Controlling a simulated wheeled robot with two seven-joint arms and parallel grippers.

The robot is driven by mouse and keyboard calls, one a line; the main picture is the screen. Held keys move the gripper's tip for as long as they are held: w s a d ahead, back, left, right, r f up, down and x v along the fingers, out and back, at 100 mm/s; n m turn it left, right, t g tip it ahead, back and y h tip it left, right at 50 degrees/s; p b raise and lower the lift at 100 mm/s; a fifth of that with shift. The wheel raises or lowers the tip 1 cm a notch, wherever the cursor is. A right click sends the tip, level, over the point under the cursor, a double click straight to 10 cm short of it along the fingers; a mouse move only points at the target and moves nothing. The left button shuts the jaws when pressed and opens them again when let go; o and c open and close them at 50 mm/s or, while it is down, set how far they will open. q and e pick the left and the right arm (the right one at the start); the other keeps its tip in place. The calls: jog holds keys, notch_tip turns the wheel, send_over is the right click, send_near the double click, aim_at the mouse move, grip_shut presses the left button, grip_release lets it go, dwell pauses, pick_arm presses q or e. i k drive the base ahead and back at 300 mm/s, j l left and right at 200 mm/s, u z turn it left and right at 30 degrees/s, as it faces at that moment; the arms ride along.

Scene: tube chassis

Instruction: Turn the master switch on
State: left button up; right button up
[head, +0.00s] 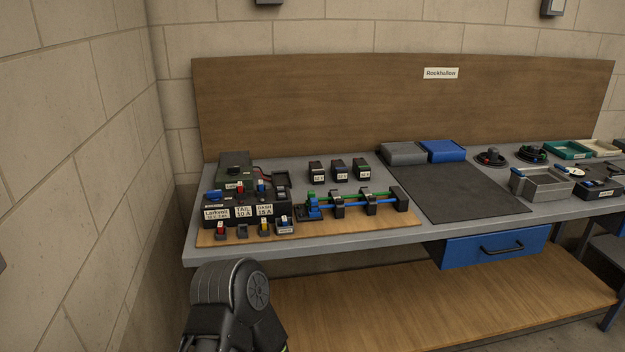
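A wooden board (350,232) at the left end of the bench carries a dark electrical unit (265,210) with white labels, two of which seem to read TAIL 10 A and DASH 15 A. Small red and blue parts stand on the unit, and a row of small coloured parts, one of them red (220,229), sits along the board's front edge. I cannot tell which part is the master switch or how it is set. A dark arm link of mine (231,290) rises at the lower left, in front of the bench. Neither gripper shows.
Beside the unit is a rack with green and blue tubes (355,200). Three small labelled blocks (338,170) stand behind it. A dark mat (460,192) lies bare mid-bench. Trays (545,186) and coils are at right. A block wall (85,150) closes the left side.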

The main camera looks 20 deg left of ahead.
aim_at(214, 195)
jog(key=u, duration=1.25)
jog(key=k+l, duration=0.15)
jog(key=i+l, duration=0.1)
jog(key=l, duration=0.3)
jog(key=i+l+z, duration=0.1)
jog(key=l, duration=0.25)
jog(key=i+l, duration=0.15)
jog(key=l, duration=0.25)
